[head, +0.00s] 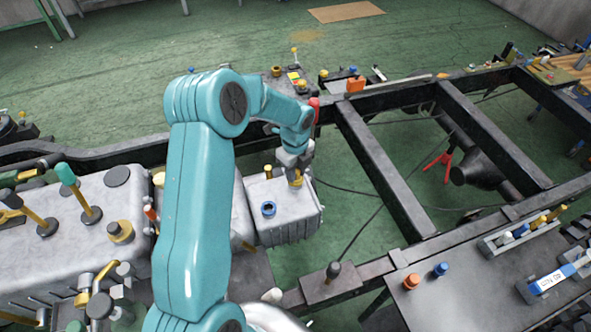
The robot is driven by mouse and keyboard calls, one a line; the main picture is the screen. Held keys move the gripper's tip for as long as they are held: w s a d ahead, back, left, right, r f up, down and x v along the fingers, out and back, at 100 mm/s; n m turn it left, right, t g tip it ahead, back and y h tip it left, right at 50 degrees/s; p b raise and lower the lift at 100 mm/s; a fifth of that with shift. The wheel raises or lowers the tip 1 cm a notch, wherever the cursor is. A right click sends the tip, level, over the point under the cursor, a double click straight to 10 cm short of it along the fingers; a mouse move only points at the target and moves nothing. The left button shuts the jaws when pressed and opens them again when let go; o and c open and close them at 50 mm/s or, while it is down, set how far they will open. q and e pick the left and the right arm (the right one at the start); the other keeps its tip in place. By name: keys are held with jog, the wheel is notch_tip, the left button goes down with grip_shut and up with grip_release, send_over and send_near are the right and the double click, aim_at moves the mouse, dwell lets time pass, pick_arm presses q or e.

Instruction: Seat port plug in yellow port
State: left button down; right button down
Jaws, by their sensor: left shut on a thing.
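My left gripper (294,168) points down over the grey finned housing (285,226), near its back right corner. It is shut on the port plug, which is mostly hidden by the fingers. A yellow ring-like part (296,181) shows directly under the fingertips and looks like the yellow port. I cannot tell whether the plug is inside the port or just above it. A blue-ringed port (268,209) is open to view on the same housing top, nearer to me and to the left. My right gripper is not in view.
An orange plug (411,282) and a blue plug (440,269) stand on the grey bench (470,295) at right, beside a tray of small parts (520,238). Black chassis rails (372,165) run behind and right. A large grey tank-like casing (80,240) fills the left.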

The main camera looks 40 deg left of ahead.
pick_arm(q)
jog(key=shift+f, duration=0.1)
jog(key=shift+f, duration=0.15)
jog(key=c, duration=0.9)
grip_release()
jog(key=shift+o, duration=0.2)
notch_tip(320, 180, up, 12)
jog(key=shift+r+b, duration=0.25)
jog(key=shift+b, duration=0.2)
